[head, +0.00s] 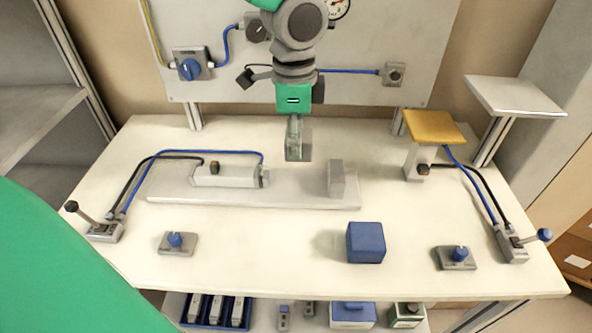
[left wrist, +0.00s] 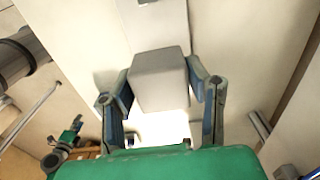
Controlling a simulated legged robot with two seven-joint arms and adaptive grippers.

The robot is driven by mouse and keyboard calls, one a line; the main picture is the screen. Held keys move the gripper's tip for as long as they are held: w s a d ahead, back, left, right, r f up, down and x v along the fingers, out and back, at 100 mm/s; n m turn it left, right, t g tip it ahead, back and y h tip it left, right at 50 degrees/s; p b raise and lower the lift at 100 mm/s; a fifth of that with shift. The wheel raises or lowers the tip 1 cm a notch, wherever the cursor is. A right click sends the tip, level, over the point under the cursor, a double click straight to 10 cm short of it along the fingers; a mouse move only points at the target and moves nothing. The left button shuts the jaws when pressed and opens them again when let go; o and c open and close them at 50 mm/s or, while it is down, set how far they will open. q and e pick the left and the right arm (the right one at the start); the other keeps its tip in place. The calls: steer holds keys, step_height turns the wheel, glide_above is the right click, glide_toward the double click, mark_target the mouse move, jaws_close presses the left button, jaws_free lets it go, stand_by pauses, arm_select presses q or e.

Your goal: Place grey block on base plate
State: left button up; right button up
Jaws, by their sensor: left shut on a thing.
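My left gripper (head: 298,148) hangs over the back middle of the table, pointing down. It is shut on a grey block (head: 305,150), which appears held above the table, behind the base plate. In the left wrist view the grey block (left wrist: 160,80) sits between the two fingers of my left gripper (left wrist: 160,92). The long pale base plate (head: 285,194) lies across the middle of the table. A grey cylinder unit (head: 225,175) is on its left part, and an upright grey block-like piece (head: 337,178) stands near its right end. My right gripper is not in view.
A blue cube (head: 366,242) stands in front of the plate. Knob units (head: 177,243) and (head: 456,257) and lever units (head: 106,230) and (head: 512,243) line the front and sides. A yellow-topped stand (head: 434,127) is at back right. A panel (head: 350,60) rises behind.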

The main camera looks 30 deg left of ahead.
arm_select(q)
glide_above(296, 185)
step_height(296, 185, down, 4)
steer(key=shift+f, duration=0.15)
steer(key=f+b, duration=0.1)
steer(key=f, duration=0.3)
steer(key=shift+a+f, duration=0.1)
steer(key=shift+a, duration=0.1)
steer(key=shift+d, duration=0.1)
steer(key=o, duration=1.2)
step_height(296, 185, up, 12)
steer(key=shift+r+p, duration=0.1)
steer(key=shift+p, duration=0.75)
